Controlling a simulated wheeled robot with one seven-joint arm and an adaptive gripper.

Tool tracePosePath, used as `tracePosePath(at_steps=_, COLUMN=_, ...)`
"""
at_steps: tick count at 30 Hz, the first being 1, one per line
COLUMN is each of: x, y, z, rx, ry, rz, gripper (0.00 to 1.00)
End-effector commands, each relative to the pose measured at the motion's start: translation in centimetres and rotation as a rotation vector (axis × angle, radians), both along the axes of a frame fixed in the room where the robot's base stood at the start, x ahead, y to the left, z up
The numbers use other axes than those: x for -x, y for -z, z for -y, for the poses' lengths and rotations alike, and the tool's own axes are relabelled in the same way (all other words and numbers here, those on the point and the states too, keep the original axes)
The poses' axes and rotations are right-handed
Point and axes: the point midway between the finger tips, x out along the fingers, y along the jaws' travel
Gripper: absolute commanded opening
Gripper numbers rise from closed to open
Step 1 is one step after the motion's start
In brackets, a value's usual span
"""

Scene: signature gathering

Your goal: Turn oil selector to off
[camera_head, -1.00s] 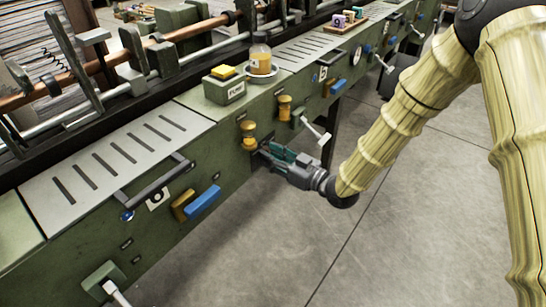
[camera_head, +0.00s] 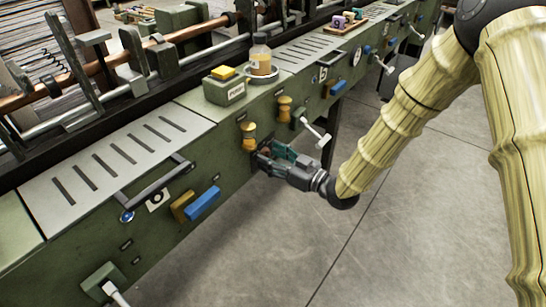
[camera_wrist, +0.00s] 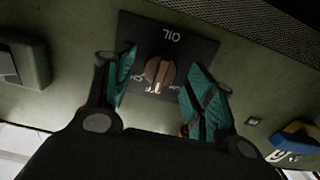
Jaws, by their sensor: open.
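The oil selector (camera_wrist: 159,71) is a round brown knob on a dark plate (camera_wrist: 187,48) marked OIL, fixed to the green machine front. In the wrist view it lies between the two teal-padded fingers of my gripper (camera_wrist: 157,90), which are open with a gap on both sides of the knob. The small labels around the knob are partly hidden or too small to read. In the head view my gripper (camera_head: 271,158) is close against the machine front, below a yellow knob (camera_head: 249,136), and hides most of the selector.
A white-ended lever (camera_head: 316,134) juts out to the right of my gripper. A blue handle (camera_head: 203,203) and a black bar handle (camera_head: 155,184) stick out to the left. A PUMP box (camera_head: 225,90) and a bottle (camera_head: 261,58) stand on top. The grey floor in front is clear.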

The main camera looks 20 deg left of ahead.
Motion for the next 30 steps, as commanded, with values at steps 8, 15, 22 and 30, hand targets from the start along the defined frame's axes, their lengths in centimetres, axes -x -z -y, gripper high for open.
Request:
tracePosePath(at_steps=8, x=0.9, y=0.0, z=2.6, rx=0.001, ry=0.002, rz=-0.001, gripper=0.55)
tracePosePath(at_steps=15, x=2.4, y=0.0, z=6.8, rx=0.0, ry=0.002, rz=-0.002, gripper=0.55)
tracePosePath(at_steps=22, x=3.6, y=0.0, z=9.9, rx=0.0, ry=0.002, rz=-0.001, gripper=0.55)
tracePosePath(at_steps=30, x=4.1, y=0.0, z=11.3, rx=0.0, ry=0.001, rz=-0.001, gripper=0.55)
